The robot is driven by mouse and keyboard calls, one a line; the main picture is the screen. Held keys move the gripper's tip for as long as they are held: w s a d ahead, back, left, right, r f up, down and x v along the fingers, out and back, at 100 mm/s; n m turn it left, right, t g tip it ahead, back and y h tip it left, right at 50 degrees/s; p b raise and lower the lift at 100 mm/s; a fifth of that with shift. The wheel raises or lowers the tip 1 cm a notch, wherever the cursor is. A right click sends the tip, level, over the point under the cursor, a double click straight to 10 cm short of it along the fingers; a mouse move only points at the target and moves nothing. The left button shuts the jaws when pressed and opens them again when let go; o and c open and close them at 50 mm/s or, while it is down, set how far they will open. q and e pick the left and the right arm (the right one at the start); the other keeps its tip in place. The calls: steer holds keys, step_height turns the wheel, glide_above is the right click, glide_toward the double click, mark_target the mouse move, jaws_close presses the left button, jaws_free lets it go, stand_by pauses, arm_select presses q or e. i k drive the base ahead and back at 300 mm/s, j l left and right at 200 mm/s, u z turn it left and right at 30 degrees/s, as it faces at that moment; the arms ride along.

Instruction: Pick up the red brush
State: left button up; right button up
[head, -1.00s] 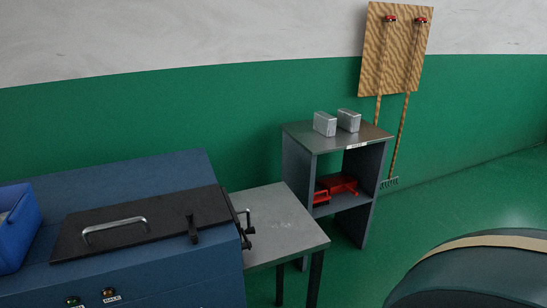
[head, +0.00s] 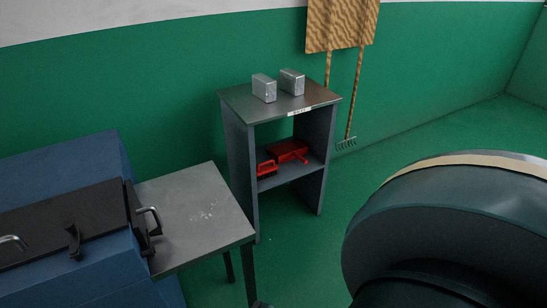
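A red brush (head: 266,168) and a larger red piece (head: 289,150), perhaps its dustpan, rest on the inner shelf of the dark grey stand (head: 243,160). They lie close together, and I cannot tell for sure which of the two is the brush. Neither of my grippers shows in the head view.
Two silver blocks (head: 264,87) stand on the stand's top. A grey metal table (head: 195,213) is in front left, beside a blue machine (head: 75,190) with a black lid.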

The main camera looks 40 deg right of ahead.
mark_target(268, 170)
steer(key=l, duration=1.1)
steer(key=i+l, duration=0.15)
steer(key=l, duration=2.05)
steer(key=i, duration=0.05)
